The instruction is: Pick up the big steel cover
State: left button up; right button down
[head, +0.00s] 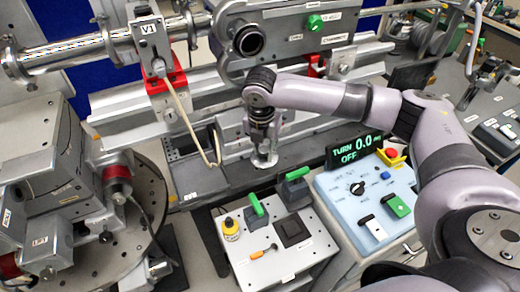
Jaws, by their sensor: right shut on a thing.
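My right gripper (264,143) points down in the middle of the head view, at the end of my arm from the right. It is shut on a round steel piece, which looks like the big steel cover (265,161). The cover's pale rim shows just below the fingers, over the dark bench ledge; the fingers hide its upper part. I cannot tell whether it touches the ledge. My left gripper is not in view.
A rail and chamber (300,38) stand behind; a round stage is at left.

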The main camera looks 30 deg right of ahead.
pick_arm(q)
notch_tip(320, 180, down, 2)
jog(key=shift+b, duration=0.95)
pick_arm(e)
jog(key=s, duration=1.7)
jog(key=shift+a, duration=0.45)
jog(key=shift+r, duration=0.1)
